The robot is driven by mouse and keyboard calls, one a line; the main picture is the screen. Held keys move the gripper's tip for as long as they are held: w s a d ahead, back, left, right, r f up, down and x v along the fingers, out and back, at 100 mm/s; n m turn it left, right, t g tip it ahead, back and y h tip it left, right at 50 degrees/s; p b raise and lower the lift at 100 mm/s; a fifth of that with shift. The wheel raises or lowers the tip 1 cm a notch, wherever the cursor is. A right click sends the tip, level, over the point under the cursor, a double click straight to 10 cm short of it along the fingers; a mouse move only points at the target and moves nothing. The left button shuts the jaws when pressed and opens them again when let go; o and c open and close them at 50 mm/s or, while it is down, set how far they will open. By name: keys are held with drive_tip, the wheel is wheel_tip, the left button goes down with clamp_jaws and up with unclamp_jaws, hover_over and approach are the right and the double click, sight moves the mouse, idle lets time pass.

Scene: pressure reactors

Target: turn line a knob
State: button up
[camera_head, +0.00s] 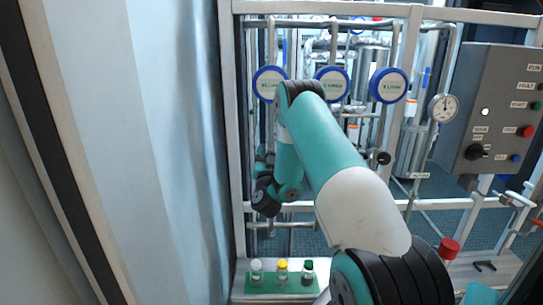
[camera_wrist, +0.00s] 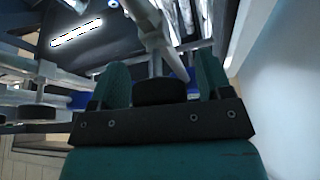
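My gripper (camera_head: 265,195) is low at the left of the pipe frame in the head view, below the left blue-rimmed round gauge (camera_head: 269,84). In the wrist view my gripper (camera_wrist: 162,80) has its two teal fingers apart. A round black knob (camera_wrist: 160,92) on a pipe lies between them, close to the left finger, with a narrow gap showing by the right one. In the head view my arm and gripper hide this knob. The gauge labels are too small to read surely. Another black knob (camera_head: 384,158) shows right of my arm.
A middle gauge (camera_head: 332,84) and right gauge (camera_head: 390,85) stand beside the left one. A grey control box (camera_head: 492,110) is at the right. A green rack (camera_head: 250,291) with capped vials and a red knob (camera_head: 449,247) are low in front. A pale wall (camera_head: 165,150) bounds the left.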

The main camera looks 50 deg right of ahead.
drive_tip(key=s+a+f+b, duration=0.1)
drive_tip(key=b, duration=0.4)
drive_tip(key=shift+a+f, duration=0.3)
drive_tip(key=shift+f, duration=0.05)
drive_tip(key=b+v, duration=1.5)
drive_tip(key=b, duration=0.9)
drive_tip(key=shift+s+r, duration=0.2)
drive_tip(key=shift+r, duration=0.2)
drive_tip(key=shift+a, duration=0.1)
